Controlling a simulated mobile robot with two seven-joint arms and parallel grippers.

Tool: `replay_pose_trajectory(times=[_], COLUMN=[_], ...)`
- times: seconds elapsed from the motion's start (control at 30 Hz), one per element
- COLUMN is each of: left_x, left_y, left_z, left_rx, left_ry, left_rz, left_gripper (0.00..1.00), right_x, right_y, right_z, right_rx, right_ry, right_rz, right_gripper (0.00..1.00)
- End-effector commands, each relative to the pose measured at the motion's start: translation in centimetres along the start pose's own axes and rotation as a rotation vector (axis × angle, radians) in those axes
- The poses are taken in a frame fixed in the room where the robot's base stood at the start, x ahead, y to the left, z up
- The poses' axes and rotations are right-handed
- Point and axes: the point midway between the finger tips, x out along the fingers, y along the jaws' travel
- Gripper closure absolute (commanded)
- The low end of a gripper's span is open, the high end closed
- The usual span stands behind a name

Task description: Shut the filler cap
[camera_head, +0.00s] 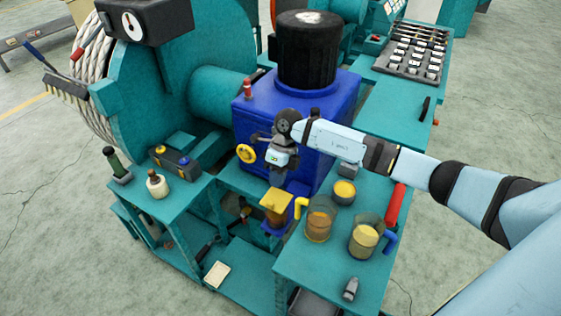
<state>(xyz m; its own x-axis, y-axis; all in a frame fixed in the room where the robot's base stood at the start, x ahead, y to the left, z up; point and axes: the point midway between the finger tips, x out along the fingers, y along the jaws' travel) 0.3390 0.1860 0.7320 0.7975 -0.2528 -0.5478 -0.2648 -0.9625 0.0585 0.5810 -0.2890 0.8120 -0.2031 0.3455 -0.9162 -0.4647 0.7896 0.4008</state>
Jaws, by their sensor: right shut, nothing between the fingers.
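A blue gearbox housing (248,118) stands at the centre with a black motor on top. Low on its front is a small blue fitting with an amber-yellow part (275,201) on it. This looks like the filler with its cap, but I cannot tell the cap's angle. My right gripper (277,179) points down just above the amber part, in front of the housing. It is shut and empty; I cannot tell whether it touches the fitting. My right arm comes in from the right and hides part of the housing. My left gripper is not in view.
A yellow handwheel (246,153) sits left of the gripper. Amber-filled jugs (319,220) and (364,240) and a yellow-topped tin (344,192) crowd the right bench. A red cylinder (395,205) lies near its right edge. The left bench holds bottles (157,184).

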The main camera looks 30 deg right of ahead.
Motion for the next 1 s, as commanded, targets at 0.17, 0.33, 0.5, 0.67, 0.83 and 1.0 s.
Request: replay_pose_trajectory(times=[0.17,0.33,0.5,0.67,0.83,1.0], left_x=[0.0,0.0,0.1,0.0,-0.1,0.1], left_y=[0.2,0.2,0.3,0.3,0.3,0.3], left_z=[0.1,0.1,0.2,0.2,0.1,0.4], left_rx=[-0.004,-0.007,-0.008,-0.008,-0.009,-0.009], left_ry=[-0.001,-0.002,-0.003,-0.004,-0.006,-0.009], left_rz=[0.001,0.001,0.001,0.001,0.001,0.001], left_gripper=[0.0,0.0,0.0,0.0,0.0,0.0], right_x=[1.8,2.2,2.2,2.3,3.4,4.9], right_y=[0.0,0.0,0.0,0.1,0.8,1.3], right_z=[0.0,0.0,0.0,0.0,0.0,0.0], right_rx=[0.0,0.0,0.0,-0.001,-0.005,-0.003], right_ry=[0.001,0.0,0.0,0.001,0.003,0.001], right_rz=[0.001,-0.001,-0.001,-0.022,-0.171,-0.323], right_gripper=[1.0,1.0,1.0,1.0,1.0,1.0])
